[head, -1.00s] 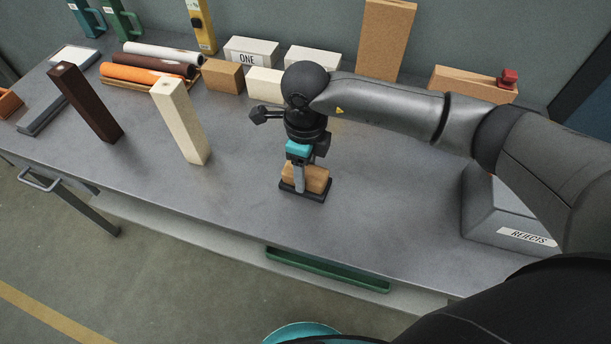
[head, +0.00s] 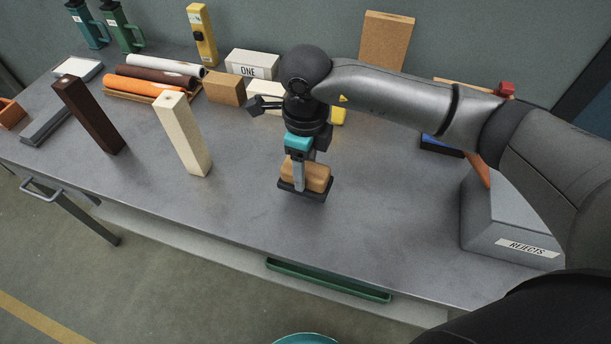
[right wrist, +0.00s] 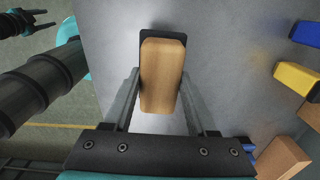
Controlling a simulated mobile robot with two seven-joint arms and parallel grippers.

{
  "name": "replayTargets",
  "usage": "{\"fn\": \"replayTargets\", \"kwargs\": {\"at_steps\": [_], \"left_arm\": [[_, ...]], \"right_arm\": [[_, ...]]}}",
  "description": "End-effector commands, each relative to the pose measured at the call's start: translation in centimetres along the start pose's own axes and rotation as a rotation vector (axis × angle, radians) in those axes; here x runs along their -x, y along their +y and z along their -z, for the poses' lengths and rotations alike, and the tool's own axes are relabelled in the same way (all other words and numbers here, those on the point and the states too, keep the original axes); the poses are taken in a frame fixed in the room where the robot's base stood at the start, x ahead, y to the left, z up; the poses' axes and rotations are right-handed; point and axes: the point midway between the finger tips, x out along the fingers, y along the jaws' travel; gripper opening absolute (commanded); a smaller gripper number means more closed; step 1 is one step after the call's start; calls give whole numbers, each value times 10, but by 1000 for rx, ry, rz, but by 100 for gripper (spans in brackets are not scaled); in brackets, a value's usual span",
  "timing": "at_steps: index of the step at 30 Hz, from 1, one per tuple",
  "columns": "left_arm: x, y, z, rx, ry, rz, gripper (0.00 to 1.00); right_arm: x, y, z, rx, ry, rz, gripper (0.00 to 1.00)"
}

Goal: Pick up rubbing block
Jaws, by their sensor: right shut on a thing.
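The rubbing block (head: 306,178), tan wood on a black base, is a little above the grey bench. My right gripper (head: 298,172) points down and is shut on it, with a finger along its side. In the right wrist view the block (right wrist: 162,75) lies between both fingers of this gripper (right wrist: 160,95), its black base showing past the far end. My left gripper (right wrist: 38,18) appears small at the upper left of that view, its two fingers apart and empty. It does not show in the head view.
A dark brown post (head: 90,115) and a cream post (head: 183,135) stand to the left. A grey REJECTS bin (head: 505,225) stands to the right. Rolls (head: 150,85) and a white ONE box (head: 252,64) are behind. A green tray (head: 325,279) runs along the front edge.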

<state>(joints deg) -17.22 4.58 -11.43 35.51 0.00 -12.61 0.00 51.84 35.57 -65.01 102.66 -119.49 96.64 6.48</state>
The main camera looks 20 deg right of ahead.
Motion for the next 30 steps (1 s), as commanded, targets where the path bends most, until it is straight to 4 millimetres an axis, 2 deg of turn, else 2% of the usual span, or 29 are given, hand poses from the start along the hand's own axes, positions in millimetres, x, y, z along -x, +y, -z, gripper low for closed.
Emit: {"fn": "replayTargets", "kwargs": {"at_steps": [1, 9, 15, 21, 30], "left_arm": [[4, 0, 1, 0, 0, 0, 50], [14, 0, 2, 0, 1, 0, 50], [18, 0, 2, 0, 1, 0, 50], [19, 0, 2, -1, 2, -1, 50], [19, 0, 3, -1, 2, -1, 50]], "right_arm": [[18, -2, -1, 2, -6, 6, 0], [96, -1, -1, 2, -5, 5, 0], [134, 0, -1, 1, -3, 4, 0], [150, 0, 0, 0, -1, 1, 0], [152, 0, 0, 0, -1, 1, 0]]}}
